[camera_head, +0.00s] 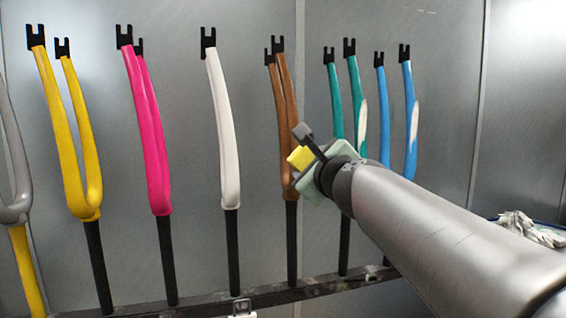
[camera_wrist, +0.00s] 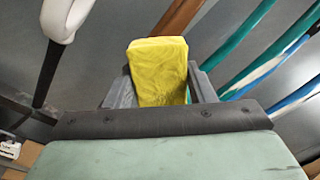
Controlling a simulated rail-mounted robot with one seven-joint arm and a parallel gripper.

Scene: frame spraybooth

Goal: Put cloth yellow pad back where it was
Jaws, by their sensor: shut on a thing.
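The yellow cloth pad (camera_head: 299,157) is held in my gripper (camera_head: 307,147), which is shut on it. In the wrist view the pad (camera_wrist: 158,70) stands between the two grey fingers of my gripper (camera_wrist: 160,88), with its upper part sticking out beyond them. In the head view the gripper is in front of the brown fork, overlapping its lower part. I cannot tell how far it is from the fork. The place the pad came from cannot be told from these frames.
Painted forks hang along the booth wall: yellow (camera_head: 80,150), pink (camera_head: 147,130), white (camera_head: 220,130), brown (camera_head: 284,110), green (camera_head: 335,95) and blue (camera_head: 381,105). A dark rail (camera_head: 200,299) runs below them. A crumpled whitish heap (camera_head: 528,228) lies at right.

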